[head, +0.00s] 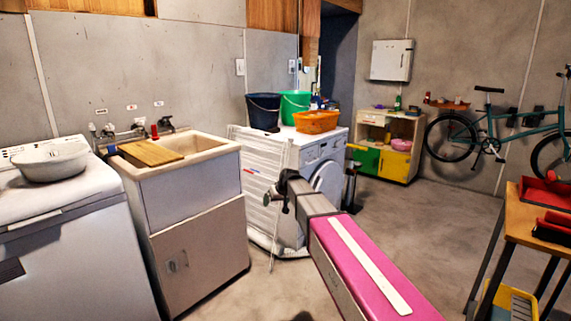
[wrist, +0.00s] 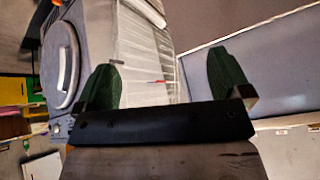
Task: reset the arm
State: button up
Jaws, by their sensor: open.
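My arm reaches forward from the lower right of the head view, a pink link with a white strip along it. My gripper shows at its far end as a small dark shape (head: 289,190), in front of the washing machine (head: 325,160). In the wrist view, my gripper (wrist: 167,78) has two green-padded fingers standing wide apart, with nothing between them. Beyond the fingers are the washing machine's round door (wrist: 60,65) and a white folded drying rack (wrist: 148,60). In the head view the fingers are too small to make out.
A utility sink (head: 190,152) with a wooden board (head: 152,153) stands left of the gripper, beside a white top-loading washer (head: 60,240). Buckets and an orange basket (head: 316,122) sit on the washing machine. A workbench (head: 540,210) is at right. Floor between is clear.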

jog(key=s+d+f+m+g+h, duration=0.1)
jog(key=s+d+f, duration=0.4)
jog(key=s, duration=0.6)
jog(key=s+d+f+m+g+h, duration=0.1)
jog(key=s+d+f, duration=0.4)
jog(key=s+d, duration=0.5)
jog(key=s+d+f+m+g+h, duration=0.2)
jog(key=s+d+f+g, duration=0.1)
jog(key=s+d, duration=0.5)
jog(key=s+f, duration=0.1)
jog(key=s, duration=0.2)
jog(key=shift+s+f+m, duration=0.4)
